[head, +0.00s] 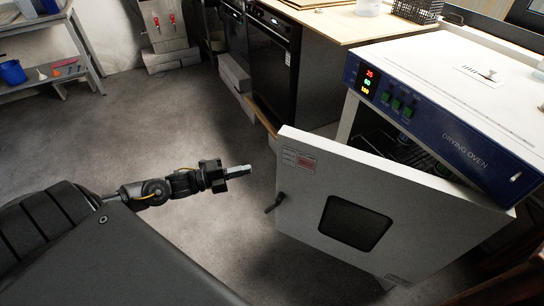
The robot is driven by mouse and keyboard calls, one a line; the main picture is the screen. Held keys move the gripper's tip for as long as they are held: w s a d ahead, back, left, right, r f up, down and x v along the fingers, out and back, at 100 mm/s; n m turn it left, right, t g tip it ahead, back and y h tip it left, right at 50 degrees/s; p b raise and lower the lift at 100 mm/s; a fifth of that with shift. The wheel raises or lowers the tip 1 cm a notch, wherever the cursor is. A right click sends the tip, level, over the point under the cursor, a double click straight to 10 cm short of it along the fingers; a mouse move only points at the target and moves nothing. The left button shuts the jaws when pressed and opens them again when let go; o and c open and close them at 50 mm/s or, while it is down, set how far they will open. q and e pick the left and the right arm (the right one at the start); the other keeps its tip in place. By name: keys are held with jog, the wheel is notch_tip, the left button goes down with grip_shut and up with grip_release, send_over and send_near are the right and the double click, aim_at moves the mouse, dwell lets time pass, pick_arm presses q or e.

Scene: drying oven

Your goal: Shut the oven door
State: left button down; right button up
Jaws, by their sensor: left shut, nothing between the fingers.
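The drying oven (440,62) stands at the right, white on top with a blue front panel (425,112) and lit digits. Its white door (300,215) is swung open toward me, hinged on the right side. The door has a dark window (354,223) and a dark handle (274,204) near its left edge. My left gripper (246,171) is shut and empty, left of the door's free edge and a little above the handle in the picture, with a gap between. Much of the oven's inside is hidden behind the door. My right gripper is not in view.
A wooden-topped counter (350,22) with a black built-in appliance (272,70) stands behind. A wire basket (418,10) sits on the counter. A shelf (60,78) with a blue bucket (12,72) is at the far left. The grey floor (150,120) is clear around my left arm.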

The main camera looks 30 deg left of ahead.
aim_at(284, 154)
pick_arm(q)
jog(key=x, duration=0.3)
jog(key=w+a+x, duration=0.1)
jog(key=x, duration=0.6)
jog(key=shift+w+a, duration=0.15)
jog(key=shift+a, duration=0.2)
jog(key=shift+w, duration=0.55)
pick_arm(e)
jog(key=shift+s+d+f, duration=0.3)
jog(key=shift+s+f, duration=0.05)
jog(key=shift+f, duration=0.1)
